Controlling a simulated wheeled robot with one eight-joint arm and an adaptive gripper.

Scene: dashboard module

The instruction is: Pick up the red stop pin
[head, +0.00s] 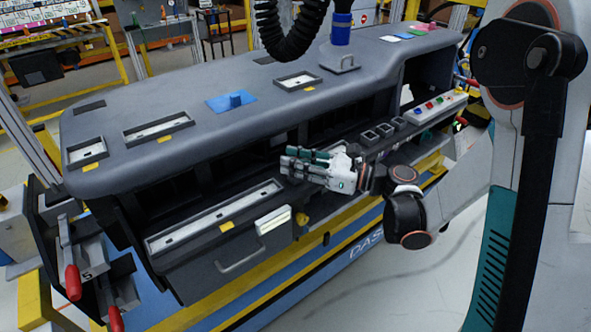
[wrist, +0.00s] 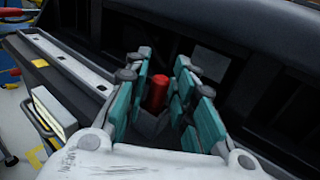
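The red stop pin (wrist: 157,92) stands roughly upright in the wrist view, in a small grey holder (wrist: 151,122). My gripper (wrist: 163,68) is open, with its teal-padded fingers on either side of the pin and a visible gap beside it. In the head view, my gripper (head: 292,161) reaches left into the open front of the dashboard module (head: 240,65). The pin cannot be made out there; the gripper hides that spot.
A long pale slotted strip (head: 215,216) lies left of my gripper on the lower ledge. A drawer-like front with a handle (head: 240,262) is below it. Square sockets (head: 385,130) and a button panel (head: 437,106) lie to the right. The module's top overhangs behind my gripper.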

